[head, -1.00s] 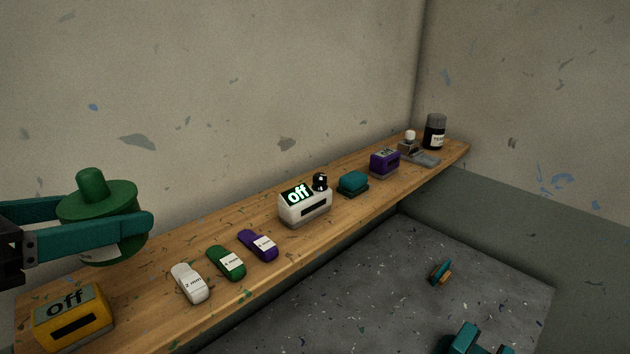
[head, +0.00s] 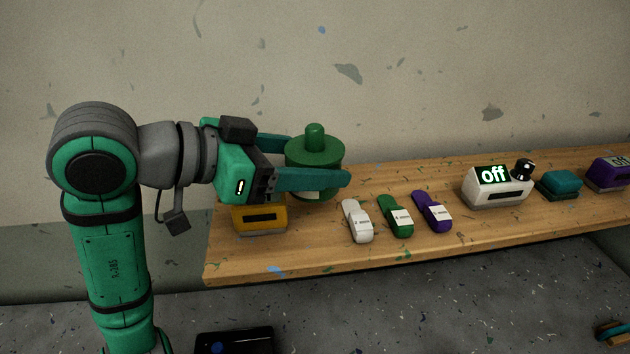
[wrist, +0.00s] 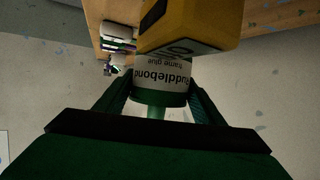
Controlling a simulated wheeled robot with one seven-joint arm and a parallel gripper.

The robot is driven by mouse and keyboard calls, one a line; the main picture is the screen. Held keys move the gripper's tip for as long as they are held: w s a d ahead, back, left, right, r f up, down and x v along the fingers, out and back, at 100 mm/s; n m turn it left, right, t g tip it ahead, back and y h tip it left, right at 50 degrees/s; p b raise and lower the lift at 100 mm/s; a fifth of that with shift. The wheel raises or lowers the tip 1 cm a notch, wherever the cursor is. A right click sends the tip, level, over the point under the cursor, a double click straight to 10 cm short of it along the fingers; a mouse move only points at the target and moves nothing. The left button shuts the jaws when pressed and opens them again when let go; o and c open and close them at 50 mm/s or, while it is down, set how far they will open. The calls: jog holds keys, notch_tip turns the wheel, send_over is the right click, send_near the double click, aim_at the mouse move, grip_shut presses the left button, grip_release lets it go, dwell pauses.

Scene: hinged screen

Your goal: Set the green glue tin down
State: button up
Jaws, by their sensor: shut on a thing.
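The green glue tin (head: 314,151), with a knobbed green lid and a white label, is upright between the fingers of my gripper (head: 318,163). My gripper is shut on it from the left. The tin is over the left part of the wooden shelf (head: 330,255), right of the yellow box (head: 259,219). The near finger hides part of its side, and I cannot tell whether its base touches the shelf.
White (head: 357,221), green (head: 396,217) and purple (head: 432,212) tagged pieces lie right of the tin. Farther right are a white box reading "off" (head: 495,187), a teal block (head: 560,185) and a purple box (head: 608,174). Bare shelf shows along the front edge.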

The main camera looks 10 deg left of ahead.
jog(key=shift+d+f, duration=0.1)
jog(key=shift+f, duration=1.9)
jog(key=o, duration=1.4)
jog(key=shift+f, duration=0.15)
jog(key=shift+c, duration=0.2)
jog(key=shift+s+a+r, duration=0.15)
jog(key=shift+a+r, duration=0.05)
jog(key=shift+r, duration=0.1)
jog(key=v, duration=1.1)
jog(key=shift+s+a+r, duration=0.1)
jog(key=shift+s+a, duration=0.05)
